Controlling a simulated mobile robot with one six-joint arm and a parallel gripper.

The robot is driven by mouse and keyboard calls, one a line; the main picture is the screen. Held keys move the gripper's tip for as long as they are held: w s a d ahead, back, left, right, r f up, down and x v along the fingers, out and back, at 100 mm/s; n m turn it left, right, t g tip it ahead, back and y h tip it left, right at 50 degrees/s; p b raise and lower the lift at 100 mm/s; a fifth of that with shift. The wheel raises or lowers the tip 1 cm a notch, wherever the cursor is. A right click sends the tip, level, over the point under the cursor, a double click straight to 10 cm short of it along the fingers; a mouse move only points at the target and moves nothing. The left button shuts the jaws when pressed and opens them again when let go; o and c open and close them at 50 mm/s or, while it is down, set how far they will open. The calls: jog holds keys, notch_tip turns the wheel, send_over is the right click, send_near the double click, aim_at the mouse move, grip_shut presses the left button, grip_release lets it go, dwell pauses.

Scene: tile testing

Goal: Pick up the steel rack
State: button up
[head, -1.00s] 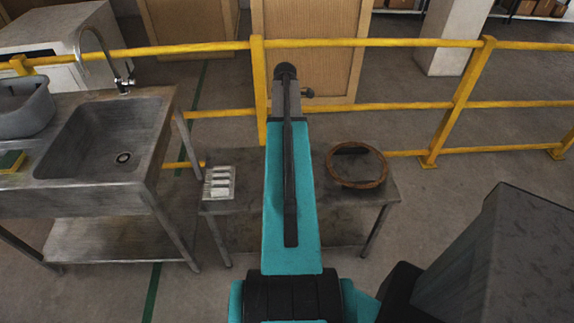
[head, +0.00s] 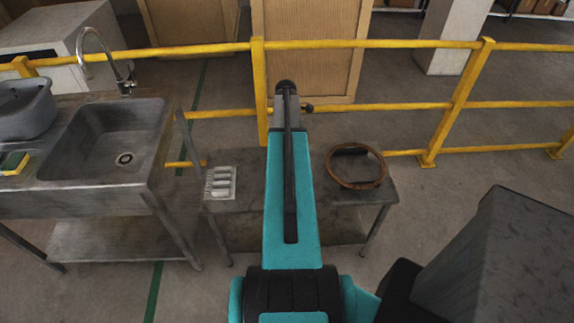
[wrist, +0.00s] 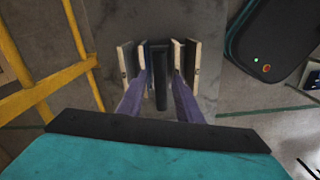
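Light-edged plates stand on both sides of the fingertips; I cannot tell whether these belong to the rack. No contact is visible.
A rusty ring (head: 355,166) lies on the table's right side. A sink unit (head: 120,128) stands to the left, with a grey tub (head: 25,110) on it. A yellow railing (head: 400,106) runs behind the table. My own dark body fills the lower right.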

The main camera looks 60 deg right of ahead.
dwell(0.5)
grip_shut()
dwell(1.3)
